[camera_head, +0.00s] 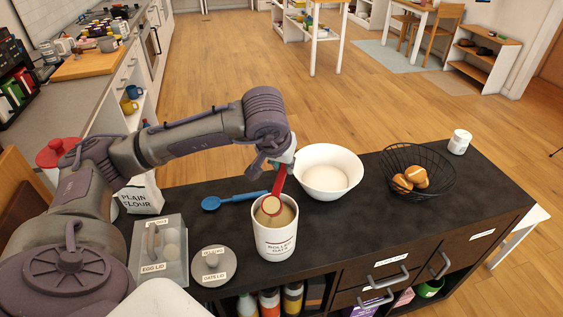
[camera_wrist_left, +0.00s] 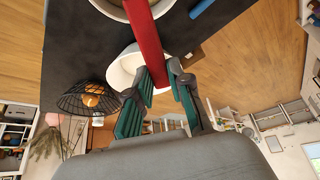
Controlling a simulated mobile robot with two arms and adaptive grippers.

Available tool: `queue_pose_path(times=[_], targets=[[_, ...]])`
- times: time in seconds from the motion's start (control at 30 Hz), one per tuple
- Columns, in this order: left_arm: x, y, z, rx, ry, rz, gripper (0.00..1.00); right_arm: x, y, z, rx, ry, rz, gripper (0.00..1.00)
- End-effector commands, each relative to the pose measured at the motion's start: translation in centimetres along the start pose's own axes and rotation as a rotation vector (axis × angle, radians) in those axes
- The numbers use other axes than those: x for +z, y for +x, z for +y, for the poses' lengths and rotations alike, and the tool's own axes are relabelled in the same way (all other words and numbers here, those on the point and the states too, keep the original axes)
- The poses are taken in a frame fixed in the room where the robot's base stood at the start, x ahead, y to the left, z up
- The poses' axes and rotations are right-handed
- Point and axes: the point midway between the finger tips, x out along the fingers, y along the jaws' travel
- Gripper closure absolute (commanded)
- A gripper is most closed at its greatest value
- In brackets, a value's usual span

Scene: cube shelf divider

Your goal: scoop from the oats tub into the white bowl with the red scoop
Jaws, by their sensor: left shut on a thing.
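The white oats tub (camera_head: 275,240) stands open on the dark counter, with pale oats inside. The red scoop (camera_head: 276,188) dips into the tub's mouth, its bowl showing pale contents at or just above the oats. My left gripper (camera_head: 282,162) is shut on the scoop's handle above the tub. In the left wrist view the red scoop (camera_wrist_left: 148,45) runs up from between the teal fingers (camera_wrist_left: 157,95) to the tub's rim. The white bowl (camera_head: 329,176) stands behind and right of the tub, with pale contents in it; it also shows in the left wrist view (camera_wrist_left: 122,70). My right gripper is not in view.
A blue spoon (camera_head: 235,200) lies left of the tub. The oats lid (camera_head: 213,266), a clear egg box (camera_head: 160,250) and a flour bag (camera_head: 143,196) are farther left. A black wire basket (camera_head: 430,170) with bread and a small white jar (camera_head: 459,142) stand at the right.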

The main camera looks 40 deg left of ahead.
Motion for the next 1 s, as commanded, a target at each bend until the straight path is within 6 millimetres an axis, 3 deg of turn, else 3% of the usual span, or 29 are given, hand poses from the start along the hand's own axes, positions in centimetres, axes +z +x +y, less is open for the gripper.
queue_pose_path(times=[0.2,0.6,1.0], targets=[[-0.4,-0.2,0.0,0.000,-0.001,-0.058,1.00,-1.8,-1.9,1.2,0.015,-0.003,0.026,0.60],[-0.8,0.1,0.0,0.001,0.000,-0.176,1.00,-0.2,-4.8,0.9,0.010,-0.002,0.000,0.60],[-1.5,0.4,0.0,0.000,-0.002,-0.312,1.00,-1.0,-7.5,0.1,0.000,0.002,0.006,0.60]])
